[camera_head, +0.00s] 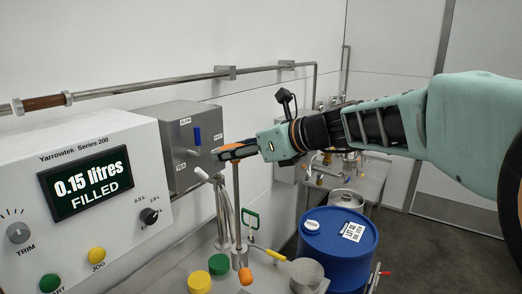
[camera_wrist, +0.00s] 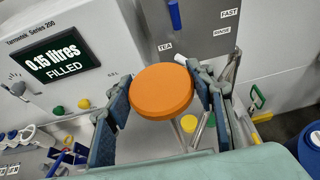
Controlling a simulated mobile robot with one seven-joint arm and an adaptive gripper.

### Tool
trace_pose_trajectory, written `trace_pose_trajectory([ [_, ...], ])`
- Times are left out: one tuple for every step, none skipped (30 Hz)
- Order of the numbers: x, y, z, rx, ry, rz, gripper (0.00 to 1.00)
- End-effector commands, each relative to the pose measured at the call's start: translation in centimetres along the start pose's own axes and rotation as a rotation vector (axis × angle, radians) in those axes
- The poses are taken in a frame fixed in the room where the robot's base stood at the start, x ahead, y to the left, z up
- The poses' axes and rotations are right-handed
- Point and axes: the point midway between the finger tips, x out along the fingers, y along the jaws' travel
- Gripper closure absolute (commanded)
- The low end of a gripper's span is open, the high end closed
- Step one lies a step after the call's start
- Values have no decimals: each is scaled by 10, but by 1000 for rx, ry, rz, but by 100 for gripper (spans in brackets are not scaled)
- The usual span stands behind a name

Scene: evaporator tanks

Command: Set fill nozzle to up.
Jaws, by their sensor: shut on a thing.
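My gripper (camera_head: 234,151) is at the top of a slim upright rod (camera_head: 237,205) that rises from a metal collar on the counter. In the wrist view a round orange knob (camera_wrist: 162,92) sits between the two dark fingers, which are shut on it. In the head view the fingers mostly hide this knob. No label here names the fill nozzle; I cannot tell for certain that the rod and knob are it. A light-tipped grey pipe (camera_head: 221,205) stands just left of the rod, apart from the knob.
The white Yarrowtek box (camera_head: 85,185) reads 0.15 litres FILLED. Yellow and green caps (camera_head: 219,264), an orange-tipped part (camera_head: 245,276) and a blue drum (camera_head: 338,245) are near the rod.

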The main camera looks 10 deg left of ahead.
Motion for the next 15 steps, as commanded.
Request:
trace_pose_trajectory([
  [-2,-1,8,-3,-13,-5,94],
  [-2,-1,8,-3,-14,-5,94],
  [-2,-1,9,-3,-14,-6,94],
  [-3,-1,9,-3,-15,-6,94],
  [-3,-1,9,-3,-15,-6,94],
  [-3,-1,9,-3,-16,-6,94],
  [-3,-1,10,-3,-16,-6,94],
  [-3,-1,10,-3,-16,-6,94],
  [-3,-1,9,-4,-15,-6,46],
  [-3,-1,9,-4,-15,-6,43],
  [-3,-1,9,-4,-14,-5,40],
  [-2,-1,8,-3,-13,-5,35],
  [-2,-1,7,-3,-12,-5,32],
  [-2,-1,7,-2,-11,-4,32],
  [-2,-1,6,-2,-10,-4,32],
])
